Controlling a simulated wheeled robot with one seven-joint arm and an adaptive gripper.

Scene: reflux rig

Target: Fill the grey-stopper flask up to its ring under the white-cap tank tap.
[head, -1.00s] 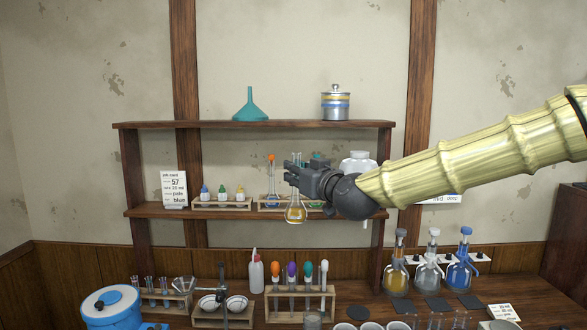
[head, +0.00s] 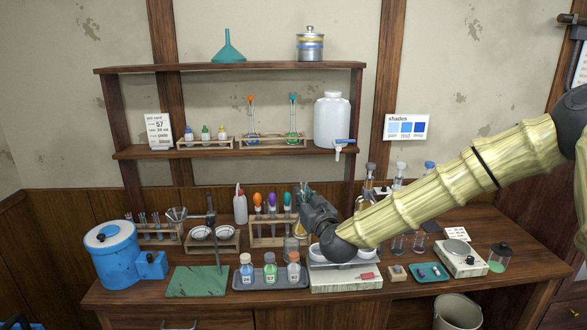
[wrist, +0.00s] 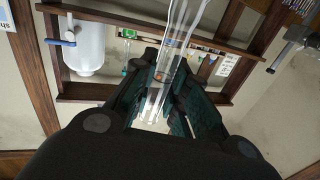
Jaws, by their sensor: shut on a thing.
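My gripper (head: 306,200) is over the bench in the head view, left of the dispenser bottles. In the wrist view the glass neck (wrist: 178,28) runs up between the jaws (wrist: 163,80); I cannot make out a grey stopper or the ring. The white-cap tank (head: 332,118) stands on the shelf's right end. Its tap (head: 344,142) has a blue handle and overhangs the shelf edge. The tank is above and right of my gripper.
Orange- and teal-stoppered flasks stand in a shelf rack (head: 275,142). Below are a dropper rack (head: 268,240), a bottle tray (head: 240,283), a green mat (head: 197,281) and a blue pot (head: 110,252). Dispenser bottles (head: 400,170) stand partly behind my arm.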

